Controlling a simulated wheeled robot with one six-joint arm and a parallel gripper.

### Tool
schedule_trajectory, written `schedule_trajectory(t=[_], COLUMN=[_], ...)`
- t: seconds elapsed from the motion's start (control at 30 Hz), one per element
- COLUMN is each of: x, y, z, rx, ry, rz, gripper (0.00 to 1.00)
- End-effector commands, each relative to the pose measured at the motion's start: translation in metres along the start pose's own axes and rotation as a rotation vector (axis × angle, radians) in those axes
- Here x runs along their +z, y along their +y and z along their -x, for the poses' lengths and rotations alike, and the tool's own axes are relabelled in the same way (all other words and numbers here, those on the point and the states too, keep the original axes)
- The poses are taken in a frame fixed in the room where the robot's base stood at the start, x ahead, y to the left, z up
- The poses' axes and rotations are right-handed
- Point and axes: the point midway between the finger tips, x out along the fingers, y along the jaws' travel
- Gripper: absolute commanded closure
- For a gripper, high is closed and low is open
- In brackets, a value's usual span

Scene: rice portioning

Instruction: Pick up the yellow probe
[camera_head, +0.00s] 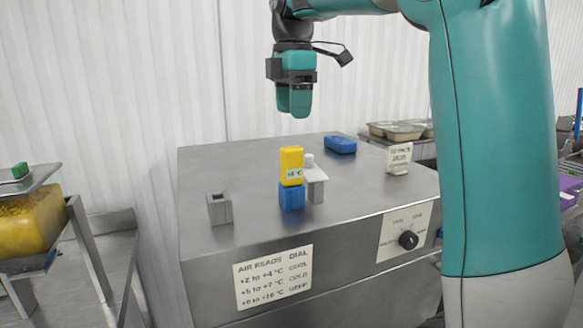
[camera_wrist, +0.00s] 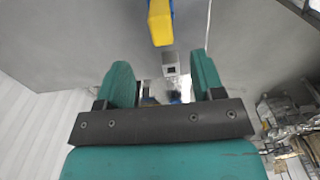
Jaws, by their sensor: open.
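The yellow probe (camera_head: 291,163) stands upright in a blue holder (camera_head: 291,196) on the steel cabinet top, with a small label reading a temperature on its front. My gripper (camera_head: 294,112) hangs above and behind it, pointing down, apart from it and empty. In the wrist view the yellow probe (camera_wrist: 160,24) shows at the top centre, with a strip of blue beside it. There the teal fingers of my gripper (camera_wrist: 164,80) are spread apart with nothing between them.
A small grey open socket (camera_head: 220,208) stands left of the probe. A white-topped stand (camera_head: 316,178) is close on its right. A blue block (camera_head: 340,145) lies farther back. A small sign (camera_head: 399,158) stands at the right. The cabinet's front carries a dial (camera_head: 408,240) and a printed notice (camera_head: 273,281).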

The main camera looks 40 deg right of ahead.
Motion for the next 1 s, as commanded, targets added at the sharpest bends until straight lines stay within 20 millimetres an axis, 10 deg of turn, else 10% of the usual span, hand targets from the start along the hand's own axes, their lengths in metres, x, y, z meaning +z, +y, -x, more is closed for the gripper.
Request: schedule_trajectory(t=[0.7, 1.0], x=[-0.003, -0.003], y=[-0.002, -0.002], z=[-0.096, -0.106], rx=[-0.001, 0.002], ry=[0.0, 0.0], rz=[0.0, 0.0], gripper=[0.38, 0.38])
